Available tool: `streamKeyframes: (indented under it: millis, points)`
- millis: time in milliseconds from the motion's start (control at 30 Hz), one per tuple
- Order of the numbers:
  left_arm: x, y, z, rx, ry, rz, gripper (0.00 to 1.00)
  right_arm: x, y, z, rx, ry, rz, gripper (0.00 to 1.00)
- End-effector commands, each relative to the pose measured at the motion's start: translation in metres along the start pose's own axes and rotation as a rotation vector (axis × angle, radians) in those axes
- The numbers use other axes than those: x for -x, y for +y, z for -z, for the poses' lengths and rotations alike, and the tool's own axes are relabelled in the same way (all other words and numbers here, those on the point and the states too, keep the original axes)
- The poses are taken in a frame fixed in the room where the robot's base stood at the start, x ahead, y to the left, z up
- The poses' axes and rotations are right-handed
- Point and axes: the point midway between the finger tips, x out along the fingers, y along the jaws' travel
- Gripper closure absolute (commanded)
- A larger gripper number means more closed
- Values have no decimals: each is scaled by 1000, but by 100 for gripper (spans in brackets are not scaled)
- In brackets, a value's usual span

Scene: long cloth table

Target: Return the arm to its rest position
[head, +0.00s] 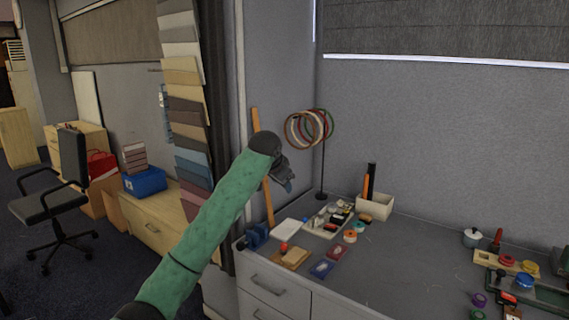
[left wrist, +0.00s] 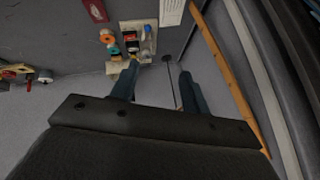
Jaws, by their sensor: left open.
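My left arm reaches up from the bottom of the head view, in a green sleeve. My left gripper (head: 284,178) is at its end, raised in front of the wall and above the left part of the grey table (head: 350,285). In the left wrist view, the two fingers of the left gripper (left wrist: 158,82) stand apart with nothing between them. My right gripper is in neither view.
A stand with coloured hoops (head: 308,128) is just right of the gripper. A wooden strip (head: 262,190) leans behind it. A tray of small items (head: 328,220) and a white box (head: 375,207) sit on the table. Hanging fabric samples (head: 190,110) are left of the arm.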

Motion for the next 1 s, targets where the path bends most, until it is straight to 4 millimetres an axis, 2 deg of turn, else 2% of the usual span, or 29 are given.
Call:
streamKeyframes:
  millis: [100, 300, 667, 1000]
  points:
    - [20, 20, -18, 57, 58, 45, 54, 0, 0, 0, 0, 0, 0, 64]
    - [39, 50, -63, 157, 122, 92, 54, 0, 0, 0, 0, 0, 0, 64]
    - [52, 99, -164, 302, 157, 128, 54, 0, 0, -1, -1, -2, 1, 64]
    - [57, 148, -268, 404, 121, 133, 54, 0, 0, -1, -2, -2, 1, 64]
